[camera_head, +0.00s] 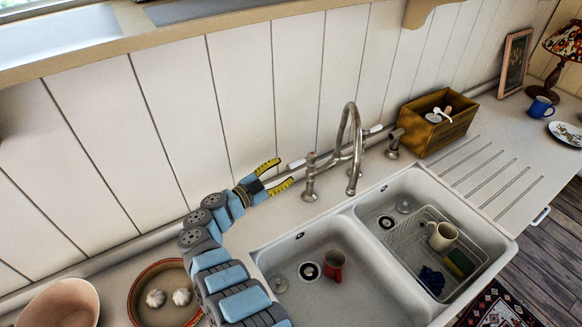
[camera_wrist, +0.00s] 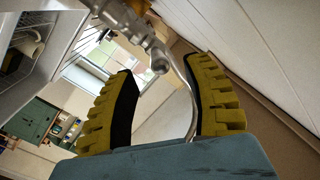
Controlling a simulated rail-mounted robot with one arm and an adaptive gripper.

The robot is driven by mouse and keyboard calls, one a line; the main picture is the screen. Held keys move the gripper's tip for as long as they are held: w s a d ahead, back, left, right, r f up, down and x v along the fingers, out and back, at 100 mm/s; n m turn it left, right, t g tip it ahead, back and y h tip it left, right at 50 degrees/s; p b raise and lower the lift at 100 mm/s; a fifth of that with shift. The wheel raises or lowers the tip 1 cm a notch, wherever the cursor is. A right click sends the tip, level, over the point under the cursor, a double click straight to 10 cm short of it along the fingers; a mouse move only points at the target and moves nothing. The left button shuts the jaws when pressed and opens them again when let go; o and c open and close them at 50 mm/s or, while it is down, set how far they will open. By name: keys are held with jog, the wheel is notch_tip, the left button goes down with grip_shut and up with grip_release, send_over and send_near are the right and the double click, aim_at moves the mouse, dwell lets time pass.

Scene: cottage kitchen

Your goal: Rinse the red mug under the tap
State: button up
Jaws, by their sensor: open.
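The red mug (camera_head: 334,264) stands in the left basin (camera_head: 375,275) of the white double sink, right of that basin's drain. The chrome tap (camera_head: 350,150) rises behind the sink, with its curved spout and a handle on its left. My gripper (camera_head: 281,174) is left of the tap near the wall, its yellow-padded fingers apart and pointing toward the tap. In the wrist view my gripper (camera_wrist: 165,95) is open, and the tap (camera_wrist: 160,62) shows beyond and between the fingers. I cannot tell whether water runs.
The right basin holds a wire rack (camera_head: 420,240) with a cream mug (camera_head: 442,235), a sponge (camera_head: 459,264) and a blue cloth (camera_head: 431,279). A wooden box (camera_head: 437,122) stands right of the tap. A bowl with garlic (camera_head: 145,295) is at the lower left.

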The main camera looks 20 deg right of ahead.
aim_at(289, 167)
jog(key=shift+b+x, duration=0.3)
jog(key=shift+x, duration=1.7)
grip_shut()
